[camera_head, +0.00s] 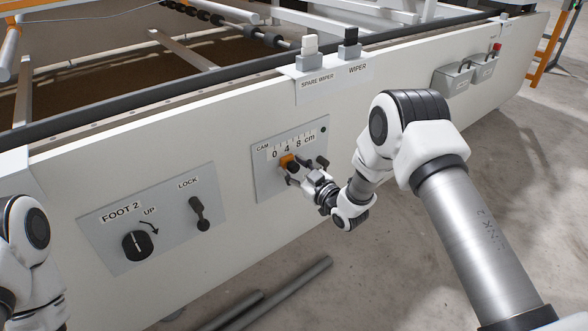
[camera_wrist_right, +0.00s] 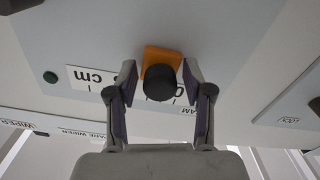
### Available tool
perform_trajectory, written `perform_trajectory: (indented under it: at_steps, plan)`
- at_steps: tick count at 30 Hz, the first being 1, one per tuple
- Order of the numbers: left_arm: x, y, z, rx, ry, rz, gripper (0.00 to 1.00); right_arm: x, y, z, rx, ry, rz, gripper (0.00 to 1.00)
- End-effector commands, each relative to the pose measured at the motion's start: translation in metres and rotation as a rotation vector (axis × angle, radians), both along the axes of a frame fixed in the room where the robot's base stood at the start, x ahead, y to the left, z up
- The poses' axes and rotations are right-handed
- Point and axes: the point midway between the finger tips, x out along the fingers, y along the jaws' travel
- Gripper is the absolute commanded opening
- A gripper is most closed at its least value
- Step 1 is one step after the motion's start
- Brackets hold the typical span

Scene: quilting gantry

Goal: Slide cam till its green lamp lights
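The cam slider is an orange block (camera_head: 288,160) with a black round knob (camera_wrist_right: 160,83), on a grey panel marked CAM (camera_head: 262,183) under a 0-4-8 cm scale. In the head view it sits below the scale, around the 4; I cannot read it exactly. A dark green lamp (camera_wrist_right: 50,77) on the panel looks unlit. My right gripper (camera_wrist_right: 158,78) is at the slider, one finger on each side of the knob. The fingers look open, with a small gap on both sides. In the head view the right gripper (camera_head: 300,171) partly hides the slider. My left gripper is out of view.
To the left is a panel with a FOOT 2 knob (camera_head: 137,245) and a LOCK lever (camera_head: 199,213). A grey box (camera_head: 453,78) is at right. Dark bars (camera_head: 290,283) lie on the floor.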

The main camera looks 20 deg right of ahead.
Motion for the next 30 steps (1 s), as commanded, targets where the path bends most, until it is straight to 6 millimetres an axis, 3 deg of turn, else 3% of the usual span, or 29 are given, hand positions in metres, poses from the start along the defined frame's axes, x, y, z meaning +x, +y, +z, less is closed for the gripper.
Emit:
perform_trajectory:
  at_steps: [1,3,19,20,22,30]
  plan:
    - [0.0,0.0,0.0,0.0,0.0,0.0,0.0,0.0,0.0,0.0,0.0,0.0,0.0,0.25]
    - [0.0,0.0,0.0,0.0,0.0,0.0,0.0,0.0,0.0,0.0,0.0,0.0,0.0,0.01]
    - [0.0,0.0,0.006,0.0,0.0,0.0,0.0,0.005,-0.011,0.002,-0.001,-0.006,0.0,0.0]
    - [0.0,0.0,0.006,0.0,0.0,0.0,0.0,0.005,-0.011,0.002,-0.001,-0.006,0.001,0.34]
    - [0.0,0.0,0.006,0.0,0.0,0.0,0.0,0.005,-0.011,0.002,-0.001,-0.006,0.002,0.57]
    - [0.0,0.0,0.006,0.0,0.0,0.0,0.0,0.004,-0.011,0.001,-0.001,-0.003,0.001,0.57]
